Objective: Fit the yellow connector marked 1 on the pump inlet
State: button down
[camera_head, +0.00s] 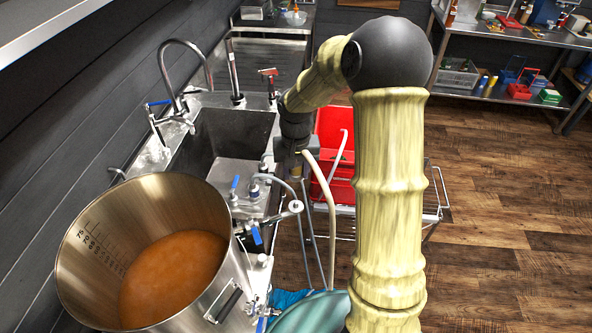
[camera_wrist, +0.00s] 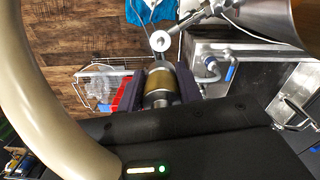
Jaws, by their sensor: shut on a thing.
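My gripper (camera_wrist: 160,80) is shut on a yellow-brown cylindrical connector (camera_wrist: 157,92), gripped between its two dark fingers in the wrist view. Its mark cannot be read. A thick beige hose (camera_wrist: 38,85) curves past on the left; in the head view it hangs beside my wrist (camera_head: 328,205). A round white fitting (camera_wrist: 160,41) shows just beyond the connector in the wrist view, apart from it in the picture. In the head view a white round fitting (camera_head: 295,206) sits among blue-handled valves, below my gripper. I cannot tell for sure which part is the pump inlet.
A large steel kettle (camera_head: 75,250) of orange-brown wort stands at the left. Behind it are a sink (camera_head: 235,135) and a curved tap (camera_head: 165,70). A red crate (camera_head: 335,125) and a wire rack (camera_head: 437,190) are beside my arm. The wooden floor (camera_head: 500,200) at right is clear.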

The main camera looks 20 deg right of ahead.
jog(key=shift+r+p, duration=0.5)
jog(key=shift+r, duration=0.25)
jog(key=shift+f, duration=0.15)
dwell(0.8)
